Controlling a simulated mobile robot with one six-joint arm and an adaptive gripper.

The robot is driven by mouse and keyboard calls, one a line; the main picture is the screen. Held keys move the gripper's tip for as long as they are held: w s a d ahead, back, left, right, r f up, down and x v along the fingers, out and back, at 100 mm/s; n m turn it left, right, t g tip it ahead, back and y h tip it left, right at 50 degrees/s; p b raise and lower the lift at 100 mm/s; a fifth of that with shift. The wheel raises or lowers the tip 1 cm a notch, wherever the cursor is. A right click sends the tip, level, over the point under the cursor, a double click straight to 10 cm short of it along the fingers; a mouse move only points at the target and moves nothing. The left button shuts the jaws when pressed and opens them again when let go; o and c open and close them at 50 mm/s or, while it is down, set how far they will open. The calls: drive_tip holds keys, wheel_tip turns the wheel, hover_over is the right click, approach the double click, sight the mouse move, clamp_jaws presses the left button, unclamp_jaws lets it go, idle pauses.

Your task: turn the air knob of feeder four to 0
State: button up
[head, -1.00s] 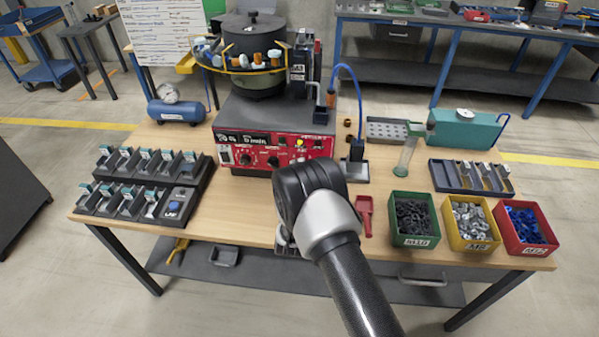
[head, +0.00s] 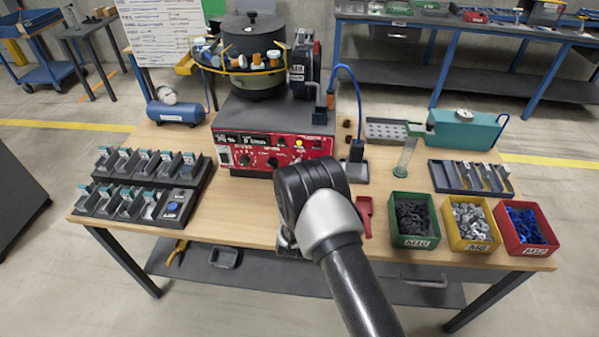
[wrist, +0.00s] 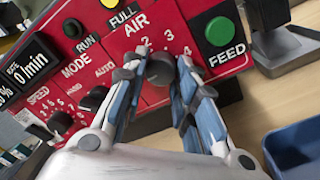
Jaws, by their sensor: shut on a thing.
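The feeder's red control panel (head: 285,150) faces me, below the black bowl (head: 255,45). In the wrist view the panel (wrist: 150,12) fills the upper part. The dark round air knob (wrist: 160,70) sits under the word AIR, with 2, 3 and 4 around it. My gripper (wrist: 160,80) is shut on the air knob, one blue-grey finger on each side. The knob's pointer cannot be made out and its lower part is hidden. The display (wrist: 30,68) reads 0 l/min. In the head view my arm hides the fingers.
Close by on the panel are the green FEED button (wrist: 219,31) and the mode knob (wrist: 93,98). A blue bin (wrist: 295,150) stands at lower right. The parts bins (head: 414,222) stand right of my arm, the black trays (head: 140,185) left.

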drive_tip(key=o, duration=1)
drive_tip(key=shift+o, duration=0.2)
drive_tip(key=s, duration=1.2)
drive_tip(key=shift+f, duration=0.15)
